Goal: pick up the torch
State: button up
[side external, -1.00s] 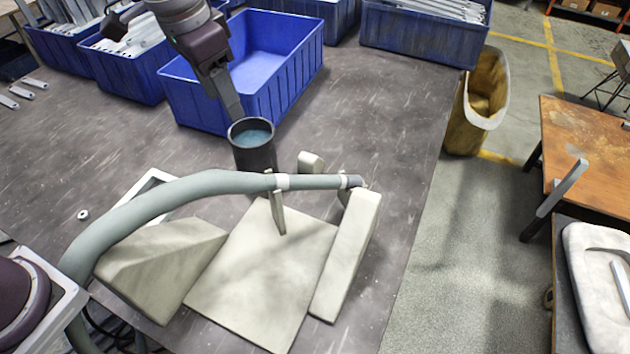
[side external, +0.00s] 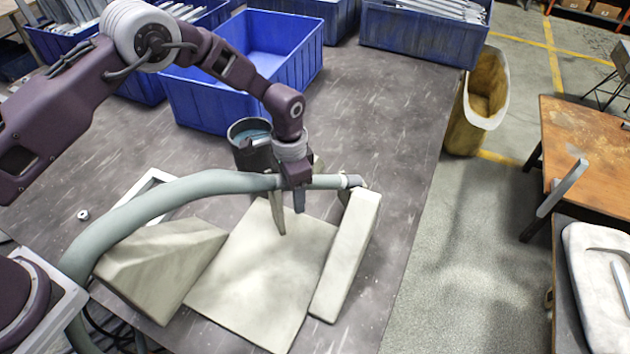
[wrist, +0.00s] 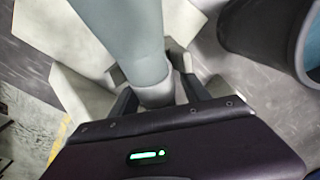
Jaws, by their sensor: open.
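The torch (side external: 328,182) is a grey-green tube with a pale collar and a dark tip at its right end. It lies across pale upright rests above a pale panel. A thick grey-green hose (side external: 180,190) runs from it to the left. My gripper (side external: 298,202) is lowered over the torch, pointing down, with its jaws open. In the wrist view its two dark fingers (wrist: 157,97) stand on either side of the torch's pale collar (wrist: 155,93). Contact between fingers and torch cannot be told. My gripper hides part of the torch in the side view.
A dark cup (side external: 243,157) with blue contents stands close behind my gripper, partly hidden. Pale wedge blocks (side external: 160,262) and a flat panel (side external: 262,275) lie below the torch. Blue bins (side external: 200,105) stand at the back. The table is clear right of the cup.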

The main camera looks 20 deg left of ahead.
grip_shut()
jog(key=shift+r, duration=0.15)
